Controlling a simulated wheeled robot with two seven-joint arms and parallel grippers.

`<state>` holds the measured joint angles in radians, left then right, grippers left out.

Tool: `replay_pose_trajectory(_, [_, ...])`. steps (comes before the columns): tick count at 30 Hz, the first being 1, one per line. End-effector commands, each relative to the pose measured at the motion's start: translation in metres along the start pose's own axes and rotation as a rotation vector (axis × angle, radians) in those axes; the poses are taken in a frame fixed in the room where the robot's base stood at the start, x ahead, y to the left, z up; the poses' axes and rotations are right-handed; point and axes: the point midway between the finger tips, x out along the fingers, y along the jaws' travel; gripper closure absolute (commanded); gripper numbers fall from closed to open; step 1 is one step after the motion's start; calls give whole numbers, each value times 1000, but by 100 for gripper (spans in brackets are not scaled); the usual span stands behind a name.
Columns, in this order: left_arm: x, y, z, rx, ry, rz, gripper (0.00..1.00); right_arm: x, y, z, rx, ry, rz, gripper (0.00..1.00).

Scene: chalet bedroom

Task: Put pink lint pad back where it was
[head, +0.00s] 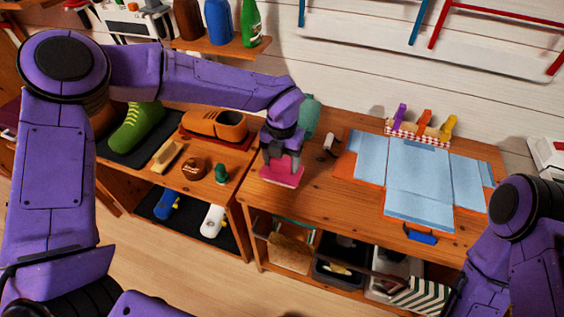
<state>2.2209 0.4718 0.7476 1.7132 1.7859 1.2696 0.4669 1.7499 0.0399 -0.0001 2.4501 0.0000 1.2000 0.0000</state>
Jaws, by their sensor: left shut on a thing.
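The pink lint pad (283,173) is at the left end of the right-hand wooden table, near its front left corner. My left gripper (282,154) reaches down from above and is shut on the pad. I cannot tell whether the pad touches the tabletop or is held just above it. My right arm comes in at the lower right. Its gripper is not clearly seen.
Blue folded cloth panels (418,172) on an orange board cover the table's right part. A teal vase (309,115) stands behind my left gripper. A blue-handled item (420,236) lies at the front edge. Shoes (216,124) and small items sit on the left bench.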

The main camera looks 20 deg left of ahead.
Motion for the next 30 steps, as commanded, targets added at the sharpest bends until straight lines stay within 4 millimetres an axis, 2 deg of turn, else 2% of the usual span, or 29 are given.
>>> replay_pose_trajectory(1, [9,-1,-2,2,4,1,56,-1,0,-1,0,0,0,57])
replay_pose_trajectory(4, [19,-1,-2,3,2,1,56,-2,0,-1,0,0,0,57])
replay_pose_trajectory(15, [25,-1,-2,1,1,0,56,1,0,0,0,0,0,57])
replay_pose_trajectory(16, [23,-1,-1,1,1,0,22,0,0,0,0,0,0,57])
replay_pose_trajectory(18, [23,-1,-2,1,1,0,6,0,0,0,0,0,0,57])
replay_pose_trajectory(26, [22,-1,-2,1,1,0,6,0,0,0,0,0,0,57])
replay_pose_trajectory(30, [8,-1,0,0,-2,0,6,0,0,0,0,0,0,57])
